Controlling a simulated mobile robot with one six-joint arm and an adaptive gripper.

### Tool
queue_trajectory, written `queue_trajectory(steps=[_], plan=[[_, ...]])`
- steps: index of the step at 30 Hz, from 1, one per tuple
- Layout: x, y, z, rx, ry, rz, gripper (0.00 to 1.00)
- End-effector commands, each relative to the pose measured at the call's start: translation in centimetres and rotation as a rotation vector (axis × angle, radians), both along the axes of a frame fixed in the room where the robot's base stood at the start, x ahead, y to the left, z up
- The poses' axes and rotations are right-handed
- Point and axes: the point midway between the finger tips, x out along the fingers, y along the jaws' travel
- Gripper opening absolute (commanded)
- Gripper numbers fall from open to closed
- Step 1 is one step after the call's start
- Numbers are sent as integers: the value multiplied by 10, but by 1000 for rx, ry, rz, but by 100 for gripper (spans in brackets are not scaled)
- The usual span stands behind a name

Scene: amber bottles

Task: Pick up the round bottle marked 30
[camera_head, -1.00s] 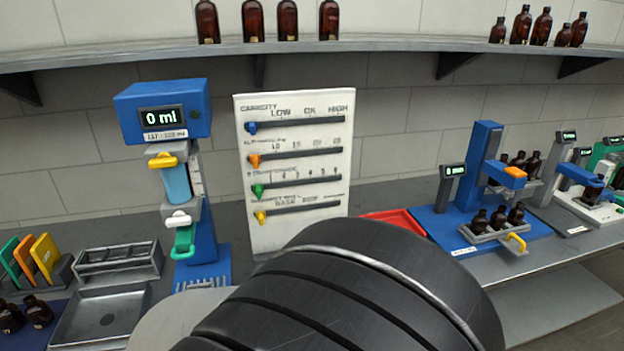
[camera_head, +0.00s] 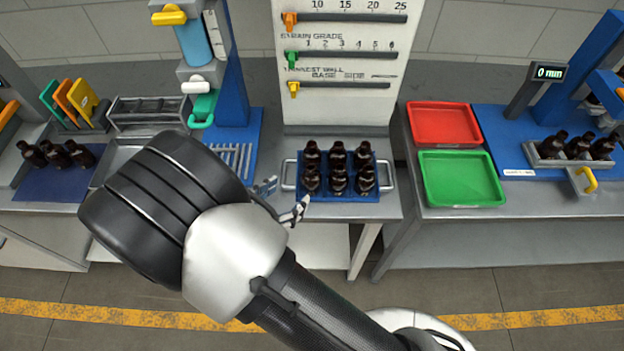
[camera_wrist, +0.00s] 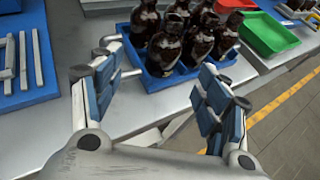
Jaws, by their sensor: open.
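Several dark amber bottles (camera_head: 337,183) stand upright in a blue tray (camera_head: 322,197) with grey side handles on the middle bench. They also show in the wrist view (camera_wrist: 165,48), in the tray (camera_wrist: 158,82) just beyond my fingers. No marking 30 is legible, so I cannot tell which bottle bears it. My gripper (camera_head: 283,200) is at the tray's left front side, partly hidden behind my arm. In the wrist view my gripper (camera_wrist: 160,62) has its fingers spread wide with nothing between them, short of the nearest bottles.
A red tray (camera_head: 444,124) and a green tray (camera_head: 460,178) lie right of the bottles. More bottles stand in a grey rack (camera_head: 577,160) at right and on a dark blue mat (camera_head: 50,188) at left. A slider board (camera_head: 345,110) stands behind the tray.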

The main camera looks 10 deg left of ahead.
Motion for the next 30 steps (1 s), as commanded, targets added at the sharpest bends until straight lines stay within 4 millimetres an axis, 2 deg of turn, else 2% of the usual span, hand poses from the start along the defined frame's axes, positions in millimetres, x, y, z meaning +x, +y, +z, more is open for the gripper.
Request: queue_trajectory(steps=[3,11,19,23,30], plan=[[18,-8,-9,1,1,-4,69],[34,-14,-15,1,-1,-2,69],[66,-33,-27,1,1,-4,69],[73,-36,-30,1,1,-1,69],[73,-35,-29,1,1,0,67]])
